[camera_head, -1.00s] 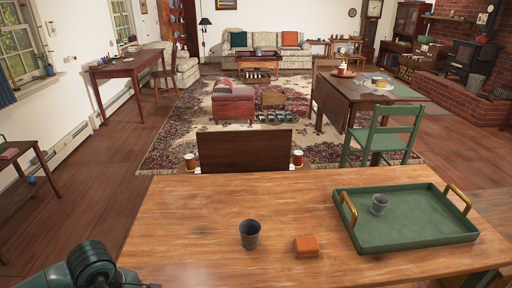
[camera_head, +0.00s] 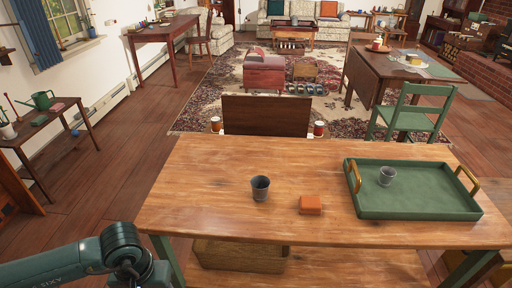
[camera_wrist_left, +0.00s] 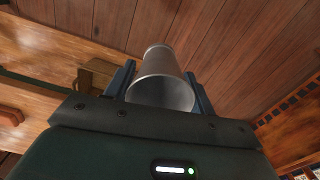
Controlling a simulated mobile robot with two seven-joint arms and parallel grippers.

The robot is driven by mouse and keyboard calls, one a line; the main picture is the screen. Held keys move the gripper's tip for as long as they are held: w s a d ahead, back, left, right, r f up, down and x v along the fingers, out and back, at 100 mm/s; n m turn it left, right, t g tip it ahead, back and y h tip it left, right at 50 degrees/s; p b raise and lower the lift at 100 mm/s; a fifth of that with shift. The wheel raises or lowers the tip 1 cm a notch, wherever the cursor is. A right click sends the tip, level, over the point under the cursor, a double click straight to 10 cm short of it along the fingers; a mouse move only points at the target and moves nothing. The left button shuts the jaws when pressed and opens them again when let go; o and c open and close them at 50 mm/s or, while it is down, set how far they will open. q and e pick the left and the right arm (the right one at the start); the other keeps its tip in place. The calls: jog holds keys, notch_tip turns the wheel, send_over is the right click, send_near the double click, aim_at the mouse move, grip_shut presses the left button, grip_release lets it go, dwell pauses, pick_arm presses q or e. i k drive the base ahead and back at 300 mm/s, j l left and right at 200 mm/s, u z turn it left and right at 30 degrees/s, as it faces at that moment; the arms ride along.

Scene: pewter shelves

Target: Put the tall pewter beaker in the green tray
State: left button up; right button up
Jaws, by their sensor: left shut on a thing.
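My left gripper (camera_wrist_left: 160,86) is shut on a tall pewter beaker (camera_wrist_left: 157,62), with one finger on each side of it. The beaker's open mouth faces the left wrist camera, and wooden floor shows behind it. In the head view my left arm is at the bottom left, in front of the table; its fingers and the held beaker are hidden there. The green tray (camera_head: 416,212) with brass handles lies on the right of the table. A small grey cup (camera_head: 387,176) stands in its left back part. My right gripper is in neither view.
A dark grey cup (camera_head: 260,188) and an orange block (camera_head: 310,205) stand on the wooden table (camera_head: 210,215), left of the tray. A wicker box (camera_head: 240,257) sits on the lower shelf. The table's left part is clear.

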aim_at(427, 190)
jog(key=l+z, duration=0.25)
jog(key=l, duration=0.65)
jog(key=l+z, duration=0.2)
jog(key=l, duration=0.7)
jog(key=i+l+z, duration=0.1)
jog(key=l+z, duration=0.15)
jog(key=l, duration=0.65)
jog(key=i+l, duration=0.15)
jog(key=i, duration=0.15)
jog(key=i+l+z, duration=0.1)
jog(key=i+l, duration=0.1)
jog(key=i, duration=0.55)
